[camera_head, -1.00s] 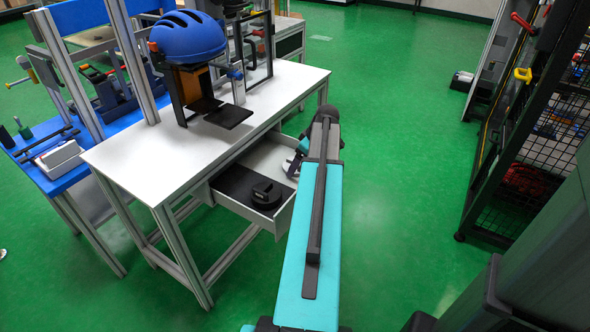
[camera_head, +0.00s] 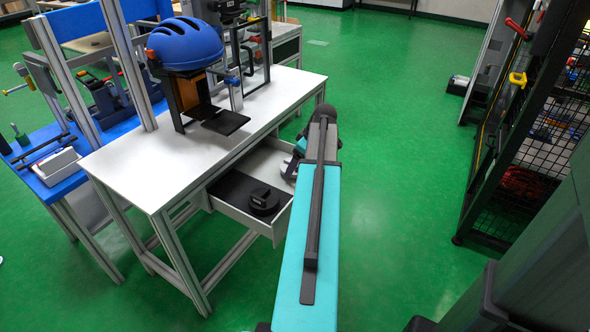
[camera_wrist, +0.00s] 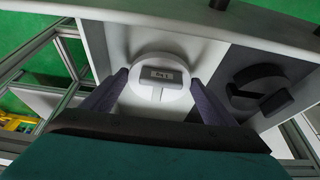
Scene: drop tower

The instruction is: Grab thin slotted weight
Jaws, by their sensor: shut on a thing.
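A light grey slotted weight (camera_wrist: 157,80), a round disc with a slot and a dark labelled block on top, is in the open drawer between the fingers of my gripper (camera_wrist: 158,88) in the wrist view. The fingers are shut on its sides. In the head view my arm hides most of the gripper, and only part of the light grey weight (camera_head: 288,168) shows beside it. A black slotted weight (camera_head: 264,201) lies apart on the drawer's dark liner; it also shows at the right of the wrist view (camera_wrist: 260,88).
The drawer (camera_head: 239,219) is pulled out under a white workbench (camera_head: 150,170). A blue helmet (camera_head: 185,43) sits on a stand on the bench. A black mesh cage (camera_head: 535,150) stands at the right. Green floor lies open between.

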